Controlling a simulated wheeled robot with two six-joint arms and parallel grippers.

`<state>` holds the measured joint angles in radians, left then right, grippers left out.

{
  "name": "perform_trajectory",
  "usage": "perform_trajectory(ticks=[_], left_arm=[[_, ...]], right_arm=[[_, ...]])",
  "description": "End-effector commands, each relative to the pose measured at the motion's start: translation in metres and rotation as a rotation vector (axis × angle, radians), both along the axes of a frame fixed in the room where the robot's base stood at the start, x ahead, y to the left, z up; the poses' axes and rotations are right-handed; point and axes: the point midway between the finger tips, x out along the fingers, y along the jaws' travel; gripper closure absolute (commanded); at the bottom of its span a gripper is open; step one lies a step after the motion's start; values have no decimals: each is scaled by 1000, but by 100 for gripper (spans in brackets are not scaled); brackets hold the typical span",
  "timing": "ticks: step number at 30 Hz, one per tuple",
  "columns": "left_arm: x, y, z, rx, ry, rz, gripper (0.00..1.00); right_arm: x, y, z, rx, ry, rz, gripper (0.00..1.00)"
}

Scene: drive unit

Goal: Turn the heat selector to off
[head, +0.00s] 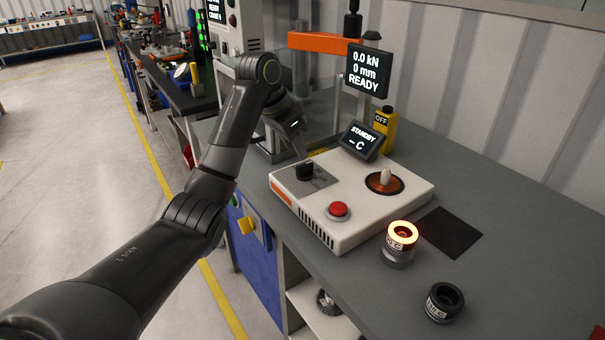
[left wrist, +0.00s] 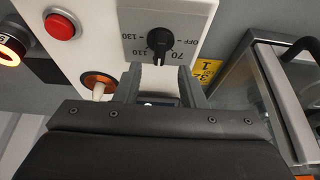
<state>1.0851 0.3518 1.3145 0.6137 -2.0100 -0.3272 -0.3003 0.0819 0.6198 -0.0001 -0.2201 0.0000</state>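The heat selector is a black knob (head: 305,170) on the top of a white heater unit (head: 355,215). In the left wrist view the knob (left wrist: 158,40) sits among the marks OFF, 70, 110 and 130; I cannot tell for sure which mark it points to. My left gripper (head: 301,150) is just behind and above the knob in the head view. Its two fingers (left wrist: 160,78) are apart with nothing between them, and the knob shows just beyond their tips. The unit's small display (head: 362,141) reads STANDBY and -- C. My right gripper is not in view.
A red button (head: 338,210) and an orange-ringed well with a pale peg (head: 385,178) share the unit's top. A glowing ring part (head: 402,238) and a dark ring part (head: 443,302) stand on the grey bench. A press with an orange beam (head: 322,42) stands behind.

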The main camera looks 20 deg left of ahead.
Motion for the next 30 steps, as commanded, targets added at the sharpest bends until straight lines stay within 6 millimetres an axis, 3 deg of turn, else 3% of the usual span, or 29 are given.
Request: perform_trajectory(ticks=[2, 12, 19, 30], left_arm=[[2, -2, -12, 0, 0, 0, 64], [10, -8, -35, -1, -1, 0, 64], [17, -14, -54, 0, 1, 0, 64], [18, -15, -57, 0, 0, 0, 66]], right_arm=[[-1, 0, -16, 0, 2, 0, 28], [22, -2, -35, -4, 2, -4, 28], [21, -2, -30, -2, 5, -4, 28], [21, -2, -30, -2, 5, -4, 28]])
